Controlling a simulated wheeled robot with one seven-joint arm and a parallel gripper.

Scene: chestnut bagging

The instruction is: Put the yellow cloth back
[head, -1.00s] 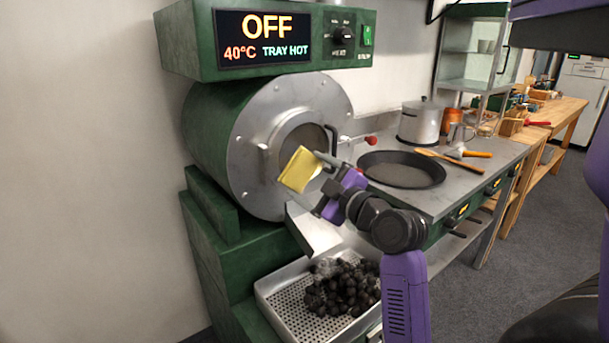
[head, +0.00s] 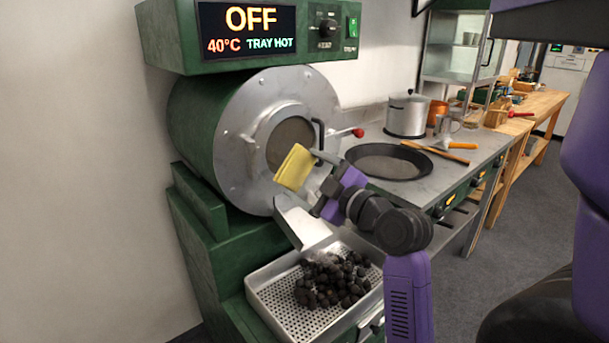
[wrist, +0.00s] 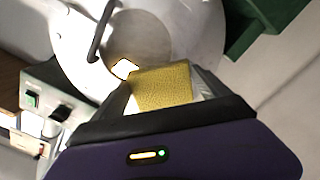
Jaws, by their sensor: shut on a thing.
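The yellow cloth (head: 294,168) is folded and held up in front of the roaster drum's round door. My gripper (head: 312,172) is shut on the cloth, in the air above the metal chute. In the wrist view the cloth (wrist: 163,87) sticks out beyond my gripper (wrist: 165,100), with the drum front behind it. The fingertips are partly hidden by the cloth and the gripper body.
The green roaster (head: 190,128) reads OFF, 40°C and TRAY HOT. A perforated tray (head: 268,290) of dark chestnuts lies below the chute (head: 303,226). A black pan (head: 388,161), a lidded pot (head: 407,115) and wooden-handled tools stand on the counter to the right.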

